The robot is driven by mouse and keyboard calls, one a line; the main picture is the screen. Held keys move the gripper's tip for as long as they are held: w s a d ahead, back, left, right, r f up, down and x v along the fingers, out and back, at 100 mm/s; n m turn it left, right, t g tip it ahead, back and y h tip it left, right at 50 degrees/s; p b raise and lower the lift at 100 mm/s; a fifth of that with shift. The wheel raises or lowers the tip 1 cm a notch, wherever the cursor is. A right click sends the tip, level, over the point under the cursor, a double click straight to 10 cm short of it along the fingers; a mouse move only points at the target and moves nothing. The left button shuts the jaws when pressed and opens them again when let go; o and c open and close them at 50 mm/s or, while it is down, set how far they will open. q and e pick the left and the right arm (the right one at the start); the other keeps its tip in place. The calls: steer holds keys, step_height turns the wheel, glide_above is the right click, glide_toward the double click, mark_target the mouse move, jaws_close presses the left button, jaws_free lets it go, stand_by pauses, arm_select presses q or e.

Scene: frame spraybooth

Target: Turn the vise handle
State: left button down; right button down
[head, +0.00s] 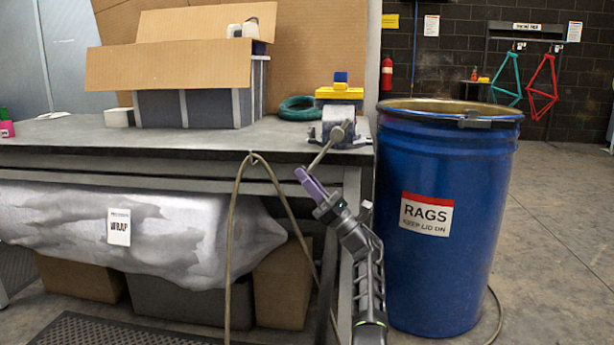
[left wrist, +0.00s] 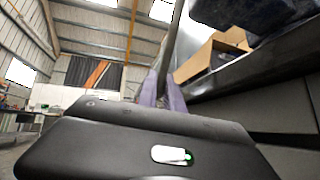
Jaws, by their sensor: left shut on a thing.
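The grey vise (head: 338,114) sits at the right end of the bench top (head: 225,139). Its handle (head: 322,153), a thin bar, slants down and left from the round hub (head: 337,133) past the bench's front edge. My left gripper (head: 304,174), with purple fingers, is shut on the lower end of the handle. In the left wrist view the purple fingers (left wrist: 162,92) stand on either side of the handle bar (left wrist: 170,52), which runs up between them. The fingers hide the bar's lower end. My right gripper is in neither view.
A blue rag drum (head: 470,250) stands close to the right of my left arm. A hose (head: 233,235) hangs over the bench's front. A cardboard box and grey crate (head: 252,95) stand on the bench; a yellow and blue object (head: 340,93) is behind the vise. Floor is clear at far right.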

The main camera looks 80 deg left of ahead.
arm_select(q)
steer(key=shift+s+d+f+n+h, duration=0.15)
steer(key=shift+s+n+h, duration=0.25)
steer(key=shift+s, duration=0.05)
steer(key=c, duration=1.6)
jaws_free()
steer(key=shift+s+g, duration=0.15)
steer(key=shift+g, duration=0.15)
steer(key=shift+c, duration=0.2)
steer(key=shift+o, duration=0.8)
steer(key=shift+w, duration=0.2)
